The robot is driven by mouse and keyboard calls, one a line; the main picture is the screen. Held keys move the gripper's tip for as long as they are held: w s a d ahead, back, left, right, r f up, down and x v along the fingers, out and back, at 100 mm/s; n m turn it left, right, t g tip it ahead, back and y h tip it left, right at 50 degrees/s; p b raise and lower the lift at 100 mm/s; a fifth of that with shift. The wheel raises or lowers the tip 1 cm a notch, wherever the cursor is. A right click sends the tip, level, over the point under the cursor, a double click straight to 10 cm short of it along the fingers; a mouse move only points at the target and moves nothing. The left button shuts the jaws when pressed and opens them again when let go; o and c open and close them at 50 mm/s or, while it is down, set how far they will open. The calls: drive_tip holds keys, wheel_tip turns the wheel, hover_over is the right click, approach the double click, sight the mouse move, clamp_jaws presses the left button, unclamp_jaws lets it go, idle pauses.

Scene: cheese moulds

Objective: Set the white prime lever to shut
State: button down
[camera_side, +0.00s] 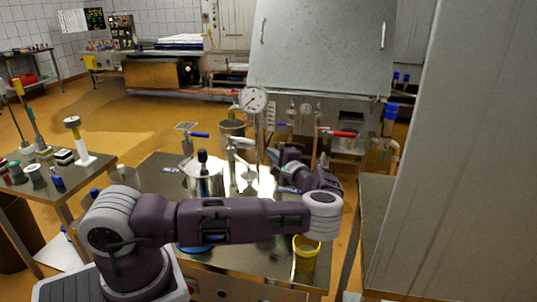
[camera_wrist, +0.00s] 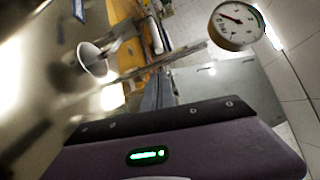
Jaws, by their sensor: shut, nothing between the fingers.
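My gripper (camera_wrist: 158,90) shows in the wrist view as narrow grey fingers, closed together with nothing between them. In the side view my wrist is folded back over the steel table, beside the pipework, and the fingertips cannot be made out. A pale handle (camera_side: 241,142) on the pipework under the dial gauge may be the white prime lever, but it is too small to be sure or to read its setting. In the wrist view a blurred white round part (camera_wrist: 92,60) lies left of the fingers; I cannot tell whether it belongs to the lever.
The dial gauge (camera_side: 253,99) stands above the pipework and shows at upper right in the wrist view (camera_wrist: 236,26). A blue lever (camera_side: 199,135) and a red lever (camera_side: 341,133) flank it. A yellow cup (camera_side: 306,249) sits at front right. A tall grey panel (camera_side: 462,170) bounds the right.

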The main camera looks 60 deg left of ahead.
drive_tip(key=s+a, duration=0.3)
drive_tip(key=a, duration=0.3)
drive_tip(key=shift+s+r, duration=0.15)
drive_tip(key=shift+s, duration=0.05)
drive_tip(key=shift+d, duration=0.1)
drive_tip(key=s, duration=0.9)
idle(0.6)
drive_tip(key=shift+s, duration=0.15)
idle(0.4)
